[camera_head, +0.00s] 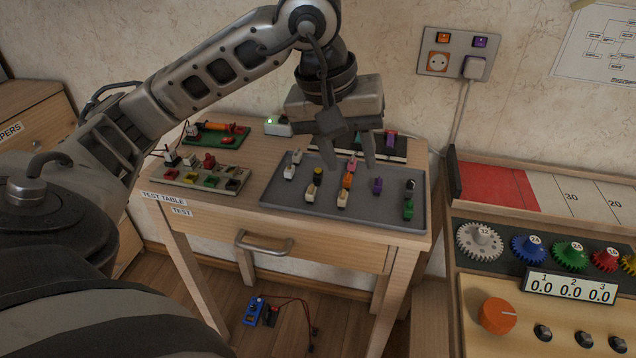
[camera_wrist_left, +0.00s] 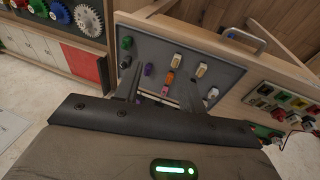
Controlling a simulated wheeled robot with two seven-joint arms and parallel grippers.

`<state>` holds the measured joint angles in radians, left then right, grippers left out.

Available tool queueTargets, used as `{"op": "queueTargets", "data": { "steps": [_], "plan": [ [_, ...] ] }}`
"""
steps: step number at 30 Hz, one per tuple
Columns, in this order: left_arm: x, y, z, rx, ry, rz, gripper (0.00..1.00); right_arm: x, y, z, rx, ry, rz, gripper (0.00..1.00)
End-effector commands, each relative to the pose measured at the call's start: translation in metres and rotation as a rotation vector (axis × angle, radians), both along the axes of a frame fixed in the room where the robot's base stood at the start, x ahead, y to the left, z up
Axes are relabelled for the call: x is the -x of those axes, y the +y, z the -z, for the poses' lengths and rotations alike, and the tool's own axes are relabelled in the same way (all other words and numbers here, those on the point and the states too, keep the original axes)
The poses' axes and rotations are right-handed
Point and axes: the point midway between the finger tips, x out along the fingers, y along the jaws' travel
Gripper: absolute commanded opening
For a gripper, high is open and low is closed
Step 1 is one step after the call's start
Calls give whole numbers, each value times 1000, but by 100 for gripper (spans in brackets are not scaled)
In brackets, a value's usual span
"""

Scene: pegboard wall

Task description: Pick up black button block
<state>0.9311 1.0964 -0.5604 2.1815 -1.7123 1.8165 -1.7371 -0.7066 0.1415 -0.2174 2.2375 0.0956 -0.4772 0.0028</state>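A small black block (camera_head: 410,185) stands near the right edge of the grey tray (camera_head: 276,195), just behind a green block (camera_head: 408,210). In the left wrist view a dark block (camera_wrist_left: 126,62) shows near the tray's left edge, beside the green block (camera_wrist_left: 127,42). The button on it is too small to make out. My left gripper (camera_head: 349,161) is open and empty above the back middle of the tray, to the left of the black block. My right gripper is not in view.
Pink (camera_head: 352,163), orange (camera_head: 347,180), purple (camera_head: 377,185) and several whitish blocks stand on the tray. A board with coloured blocks (camera_head: 205,179) lies to the left. A panel with gears (camera_head: 480,241) is at the right. The tray's front right area is partly bare.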

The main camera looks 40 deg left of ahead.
Motion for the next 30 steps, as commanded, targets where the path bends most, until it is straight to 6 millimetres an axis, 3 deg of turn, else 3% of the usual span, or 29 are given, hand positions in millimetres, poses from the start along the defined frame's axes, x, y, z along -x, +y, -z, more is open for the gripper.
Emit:
{"op": "queueTargets", "data": {
  "steps": [1, 3, 6, 8, 19, 30],
  "plan": [
    [-2, 26, -12, -113, -43, -10, 40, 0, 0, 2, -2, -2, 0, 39],
    [-2, 50, -25, -221, -68, -21, 40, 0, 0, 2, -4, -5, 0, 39],
    [-1, 68, -30, -299, -77, -34, 40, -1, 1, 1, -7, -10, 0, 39],
    [-3, 72, -25, -314, -77, -35, 40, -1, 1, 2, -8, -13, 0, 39],
    [-27, 86, 45, -312, -73, -34, 40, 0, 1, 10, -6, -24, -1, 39],
    [-36, 94, 76, -310, -75, -35, 40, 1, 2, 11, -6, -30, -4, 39]
  ]
}}
